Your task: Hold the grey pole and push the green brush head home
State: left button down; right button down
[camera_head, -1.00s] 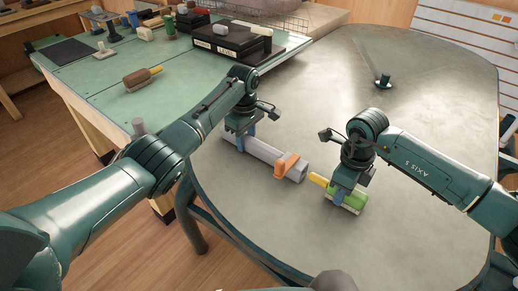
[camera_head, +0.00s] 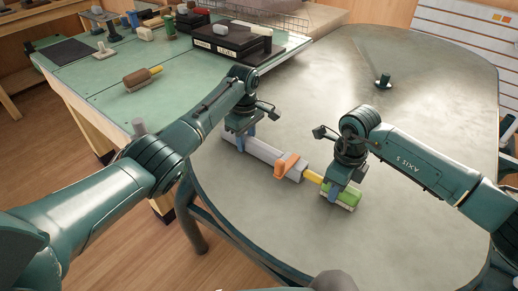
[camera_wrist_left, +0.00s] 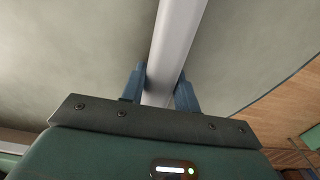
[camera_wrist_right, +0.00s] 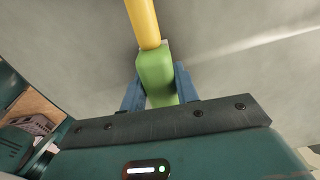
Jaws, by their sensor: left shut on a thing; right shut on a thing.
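The grey pole (camera_head: 263,151) lies on the grey table, with an orange clip (camera_head: 287,165) near its right end. My left gripper (camera_head: 242,142) is shut around the pole towards its left end; the pole also runs between the fingers in the left wrist view (camera_wrist_left: 178,45). The green brush head (camera_head: 348,194) has a yellow stem (camera_head: 314,177) pointing at the pole's right end. The stem's tip is at the pole's end; whether it is inside I cannot tell. My right gripper (camera_head: 335,190) is shut on the green block, also seen in the right wrist view (camera_wrist_right: 155,75).
The grey oval table (camera_head: 430,150) is mostly bare, with a small dark green stand (camera_head: 383,81) at the back. A green workbench (camera_head: 90,80) on the left holds a brown brush (camera_head: 137,79) and a black box (camera_head: 228,45).

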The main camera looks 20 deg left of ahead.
aim_at(317, 176)
pick_arm(q)
jog(key=shift+s+f, duration=0.1)
jog(key=shift+f, duration=0.05)
pick_arm(e)
jog(key=shift+w+a, duration=0.35)
jog(key=shift+a, duration=0.5)
jog(key=shift+w+a, duration=0.4)
jog(key=shift+a, duration=0.45)
jog(key=shift+w+a, duration=0.35)
jog(key=shift+a, duration=0.5)
dwell(0.9)
pick_arm(q)
jog(key=shift+d, duration=0.2)
pick_arm(e)
jog(key=shift+a+r, duration=0.1)
jog(key=shift+a, duration=0.25)
dwell(0.5)
jog(key=c, duration=1.5)
grip_release()
pick_arm(q)
jog(key=shift+a, duration=0.1)
pick_arm(e)
jog(key=o, duration=0.5)
jog(key=shift+d, duration=0.15)
jog(key=shift+o, duration=0.2)
jog(key=shift+d, duration=0.1)
pick_arm(q)
jog(key=shift+a, duration=0.1)
